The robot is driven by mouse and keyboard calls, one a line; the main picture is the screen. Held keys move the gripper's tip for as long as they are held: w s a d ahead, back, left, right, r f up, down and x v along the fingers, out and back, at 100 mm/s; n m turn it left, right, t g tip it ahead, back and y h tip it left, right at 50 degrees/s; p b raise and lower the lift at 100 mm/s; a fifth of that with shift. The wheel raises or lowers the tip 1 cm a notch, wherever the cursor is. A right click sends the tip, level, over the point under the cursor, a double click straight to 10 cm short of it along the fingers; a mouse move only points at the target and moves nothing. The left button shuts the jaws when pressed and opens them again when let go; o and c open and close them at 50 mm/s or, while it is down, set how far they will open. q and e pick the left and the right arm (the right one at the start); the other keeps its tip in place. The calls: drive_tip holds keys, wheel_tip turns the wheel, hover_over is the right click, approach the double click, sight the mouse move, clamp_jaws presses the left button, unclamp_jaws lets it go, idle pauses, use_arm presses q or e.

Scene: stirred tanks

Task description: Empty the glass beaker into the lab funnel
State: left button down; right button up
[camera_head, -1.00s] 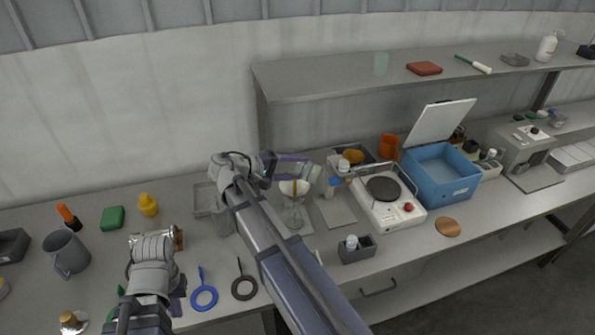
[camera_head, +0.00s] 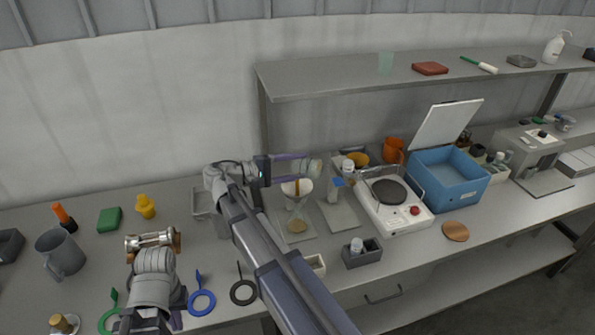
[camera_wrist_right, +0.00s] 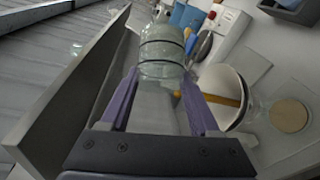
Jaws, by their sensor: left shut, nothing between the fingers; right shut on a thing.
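My right gripper (camera_head: 290,170) is shut on the glass beaker (camera_head: 315,169), which it holds in the air at the funnel's upper right. In the right wrist view the clear beaker (camera_wrist_right: 162,58) with dark bands sits between the purple fingers; no contents are discernible in it. The white lab funnel (camera_head: 291,187) stands below and beside it, and also shows in the wrist view (camera_wrist_right: 217,82). An orange-brown streak shows at its mouth. A tan round patch (camera_head: 298,226) shows below the funnel, in or under clear glass. My left gripper (camera_head: 178,306) is shut and empty at lower left.
Right of the funnel are a grey mat (camera_head: 341,214), a hotplate (camera_head: 393,204) and an open blue box (camera_head: 447,178). A shelf (camera_head: 330,82) runs above. A grey mug (camera_head: 60,254) and blue ring (camera_head: 202,302) lie left.

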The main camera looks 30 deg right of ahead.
drive_tip(key=shift+w+a+n+h+b, duration=0.2)
drive_tip(key=shift+n+h+b, duration=0.45)
drive_tip(key=shift+b, duration=0.65)
drive_tip(key=shift+w+r, duration=0.1)
drive_tip(key=shift+w, duration=0.05)
idle(1.0)
